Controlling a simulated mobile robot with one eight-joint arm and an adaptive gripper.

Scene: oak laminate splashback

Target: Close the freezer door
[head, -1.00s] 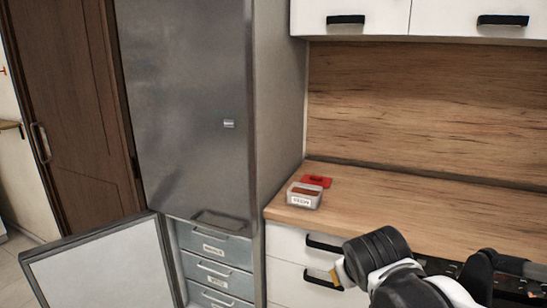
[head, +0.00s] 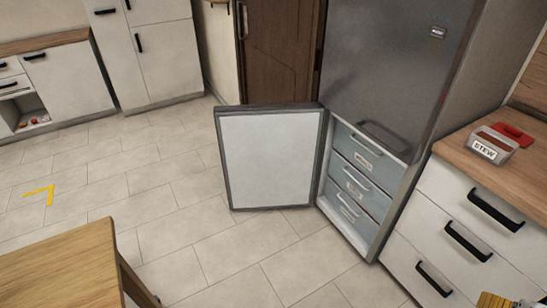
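The freezer door (head: 268,160) is the lower door of the tall grey fridge (head: 392,62). It stands wide open, swung out to the left, with its pale inner panel facing me. The freezer compartment shows several blue-grey labelled drawers (head: 358,185), all pushed in. The upper fridge door is shut. My gripper does not show clearly; only a small yellow and dark piece is at the bottom right edge, and I cannot tell what it is.
White drawers (head: 465,225) and a counter with a STEW container (head: 488,148) and red lid (head: 512,134) stand right of the fridge. A wooden table (head: 65,270) is at the bottom left. Tiled floor (head: 175,200) is clear before the door. A yellow floor mark (head: 40,193) lies left.

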